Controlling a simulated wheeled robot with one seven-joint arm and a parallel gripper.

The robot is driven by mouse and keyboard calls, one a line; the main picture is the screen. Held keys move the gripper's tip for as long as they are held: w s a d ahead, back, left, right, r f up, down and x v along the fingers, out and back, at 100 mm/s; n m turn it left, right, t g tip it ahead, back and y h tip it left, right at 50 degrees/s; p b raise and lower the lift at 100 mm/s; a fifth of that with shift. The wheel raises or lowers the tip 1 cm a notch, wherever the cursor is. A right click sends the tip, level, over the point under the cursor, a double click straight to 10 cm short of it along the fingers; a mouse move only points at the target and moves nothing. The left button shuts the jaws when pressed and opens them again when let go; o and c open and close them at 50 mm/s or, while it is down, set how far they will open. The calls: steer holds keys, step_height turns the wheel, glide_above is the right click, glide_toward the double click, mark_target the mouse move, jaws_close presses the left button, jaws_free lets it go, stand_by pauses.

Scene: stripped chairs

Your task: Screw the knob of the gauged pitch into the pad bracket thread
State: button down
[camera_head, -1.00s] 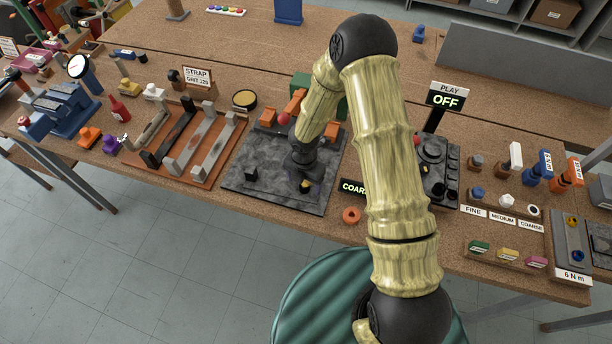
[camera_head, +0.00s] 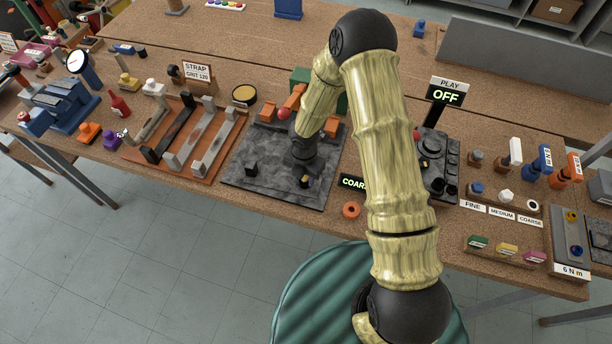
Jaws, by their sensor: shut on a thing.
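My gripper (camera_head: 304,181) points down at the front right part of the dark grey plate (camera_head: 245,192). It is shut on a small part, likely the knob, which its fingers mostly hide; a small yellowish spot shows at the fingertips. The pad bracket and its thread cannot be made out under the gripper. A small black block (camera_head: 251,170) stands on the plate to the left. A sign reading COARSE, partly covered by my arm, (camera_head: 352,183) stands right of the plate. An orange ring (camera_head: 351,211) lies in front of it.
An orange board with grey bars (camera_head: 190,175) is left of the plate. A PLAY OFF sign (camera_head: 447,93) stands behind.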

steer(key=m+b, duration=0.2)
steer(key=m, duration=0.4)
steer(key=shift+f, duration=0.2)
steer(key=m+b, duration=0.1)
steer(key=m, duration=0.4)
steer(key=shift+m, duration=0.4)
steer(key=shift+s+m+b, duration=0.1)
steer(key=shift+m+b, duration=0.25)
steer(key=shift+m, duration=0.05)
steer(key=m+b, duration=0.1)
steer(key=m, duration=0.5)
steer(key=shift+f, duration=0.1)
steer(key=m, duration=0.4)
steer(key=shift+s+d+b, duration=0.1)
steer(key=shift+b, duration=0.2)
steer(key=shift+m, duration=0.3)
